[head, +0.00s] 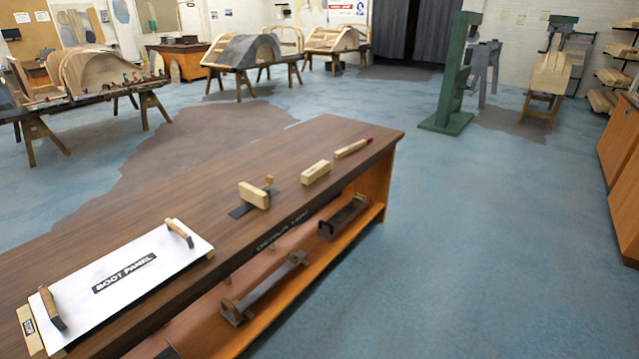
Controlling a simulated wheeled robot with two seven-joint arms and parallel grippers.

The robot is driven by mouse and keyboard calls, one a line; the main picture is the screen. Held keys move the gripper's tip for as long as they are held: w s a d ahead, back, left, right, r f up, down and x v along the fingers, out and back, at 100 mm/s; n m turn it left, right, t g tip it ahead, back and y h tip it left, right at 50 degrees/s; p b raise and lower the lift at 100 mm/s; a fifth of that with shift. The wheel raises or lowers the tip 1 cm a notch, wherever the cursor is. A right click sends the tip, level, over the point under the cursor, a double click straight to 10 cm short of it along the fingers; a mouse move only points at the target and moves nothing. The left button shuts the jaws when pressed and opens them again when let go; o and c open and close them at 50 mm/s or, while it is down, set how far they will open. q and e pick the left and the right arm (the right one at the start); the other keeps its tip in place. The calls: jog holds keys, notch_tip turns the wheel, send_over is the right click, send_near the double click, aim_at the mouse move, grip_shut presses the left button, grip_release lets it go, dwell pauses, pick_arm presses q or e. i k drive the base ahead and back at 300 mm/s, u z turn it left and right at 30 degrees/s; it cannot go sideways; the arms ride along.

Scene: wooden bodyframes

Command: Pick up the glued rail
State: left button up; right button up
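Several small wooden pieces lie on the dark brown workbench (150,215). A pale wooden block with a small upright peg (254,195) sits on a dark flat strip (241,211). To its right is a plain pale wooden block (316,172). Farther right lies a thin wooden stick with a red tip (352,148). No label marks any of them as the glued rail, and glue is not visible at this size, so I cannot tell which one it is. Neither of my grippers is in view.
A white board labelled "BOOT PANEL" (125,270) with two handles lies on the bench's near left. Dark-and-wood tools (265,287) lie on the lower shelf. Blue floor (480,230) is clear to the right. A green stand (452,85) and wooden frames on trestles stand behind.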

aim_at(320, 169)
jog(key=z, duration=0.85)
jog(key=i, duration=2.55)
jog(key=u, duration=1.15)
jog(key=i, duration=0.45)
jog(key=u, duration=0.35)
